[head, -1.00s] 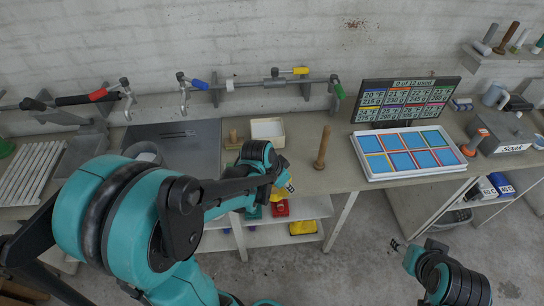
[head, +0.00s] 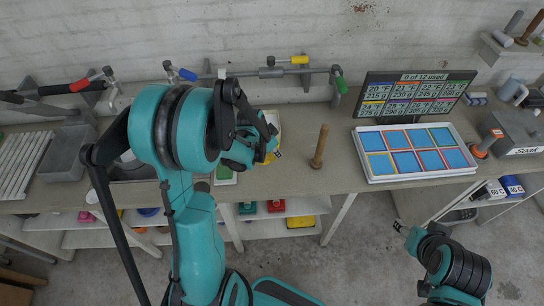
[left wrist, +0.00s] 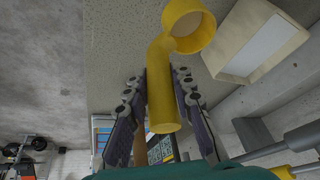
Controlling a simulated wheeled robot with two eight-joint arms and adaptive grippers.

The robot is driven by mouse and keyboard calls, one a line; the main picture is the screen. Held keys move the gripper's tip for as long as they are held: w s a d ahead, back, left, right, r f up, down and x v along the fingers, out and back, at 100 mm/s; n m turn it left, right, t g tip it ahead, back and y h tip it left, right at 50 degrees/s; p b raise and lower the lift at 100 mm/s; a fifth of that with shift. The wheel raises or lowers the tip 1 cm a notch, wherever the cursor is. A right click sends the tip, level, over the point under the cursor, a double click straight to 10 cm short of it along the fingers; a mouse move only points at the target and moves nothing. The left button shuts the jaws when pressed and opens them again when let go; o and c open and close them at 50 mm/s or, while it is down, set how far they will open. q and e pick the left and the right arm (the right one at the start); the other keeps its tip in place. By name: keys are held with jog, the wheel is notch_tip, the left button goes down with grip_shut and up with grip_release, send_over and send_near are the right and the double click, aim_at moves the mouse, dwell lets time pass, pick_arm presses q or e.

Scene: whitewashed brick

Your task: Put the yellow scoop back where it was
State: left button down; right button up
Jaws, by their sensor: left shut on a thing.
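The yellow scoop (left wrist: 164,85) is between the two fingers of my left gripper (left wrist: 160,108) in the left wrist view, its round cup at the top of the picture. In the head view my left gripper (head: 268,150) is over the bench beside the white open box (head: 273,118), and my arm hides most of the scoop. The box (left wrist: 258,38) also shows in the left wrist view, beside the scoop's cup and apart from the fingers. My right gripper (head: 400,228) is low in front of the bench; its fingers are too small to read.
A wooden peg (head: 320,147) stands upright right of my left gripper. A tray of blue squares (head: 415,152) lies in front of a screen (head: 417,97). A rail with clamps (head: 270,72) runs along the wall. A yellow bin (head: 300,221) sits on the lower shelf.

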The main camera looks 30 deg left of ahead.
aim_at(272, 157)
pick_arm(q)
jog(key=shift+w+a+f, duration=0.2)
jog(key=shift+a+f, duration=0.1)
jog(key=shift+a, duration=0.1)
jog(key=shift+a+f, duration=0.1)
jog(key=shift+f, duration=0.05)
notch_tip(272, 157, down, 3)
jog(key=shift+f+b, duration=0.2)
jog(key=shift+b, duration=0.1)
jog(key=shift+f, duration=0.2)
jog(key=shift+s, duration=0.1)
jog(key=shift+f, duration=0.1)
jog(key=c, duration=1.3)
grip_release()
